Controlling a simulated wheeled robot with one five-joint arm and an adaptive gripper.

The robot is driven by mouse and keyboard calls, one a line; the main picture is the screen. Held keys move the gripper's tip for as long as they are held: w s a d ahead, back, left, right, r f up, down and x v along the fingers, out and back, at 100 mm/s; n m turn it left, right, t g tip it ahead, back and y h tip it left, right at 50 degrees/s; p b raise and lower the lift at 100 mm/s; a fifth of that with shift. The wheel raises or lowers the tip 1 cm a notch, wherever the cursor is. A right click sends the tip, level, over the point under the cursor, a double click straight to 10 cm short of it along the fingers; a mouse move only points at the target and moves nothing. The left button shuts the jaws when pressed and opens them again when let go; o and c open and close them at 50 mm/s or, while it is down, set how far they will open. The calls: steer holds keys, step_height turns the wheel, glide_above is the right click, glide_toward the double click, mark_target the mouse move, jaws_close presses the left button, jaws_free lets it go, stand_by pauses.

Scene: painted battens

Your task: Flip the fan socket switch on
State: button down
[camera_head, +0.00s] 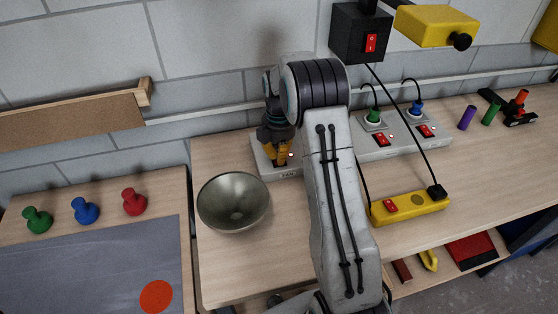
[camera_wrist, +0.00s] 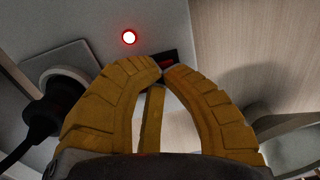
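A light grey power strip (camera_head: 403,147) lies along the back of the table; my arm hides its middle. My gripper (camera_head: 282,163) points down over its left end. In the wrist view the yellow fingertips (camera_wrist: 163,72) are drawn together at a switch (camera_wrist: 165,59), of which only a dark and red part shows. An indicator light (camera_wrist: 129,37) beside it glows red-white. A black plug (camera_wrist: 40,120) sits in a round socket (camera_wrist: 66,76) at the left.
A metal bowl (camera_head: 233,202) stands close to the left of my arm. To the right are green (camera_head: 374,115) and blue (camera_head: 416,107) plugs with red switches, and a yellow socket block (camera_head: 410,207). A black box (camera_head: 360,32) with a red switch is on the wall above.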

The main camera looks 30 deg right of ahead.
steer(key=shift+f+p, duration=0.1)
steer(key=shift+p, duration=0.25)
steer(key=shift+w+p, duration=0.3)
steer(key=shift+w, duration=0.05)
steer(key=shift+w+d, duration=0.1)
steer(key=shift+w, duration=0.25)
steer(key=shift+r, duration=0.35)
step_height(320, 180, up, 12)
steer(key=shift+w+f, duration=0.15)
steer(key=shift+w, duration=0.05)
steer(key=shift+p, duration=0.35)
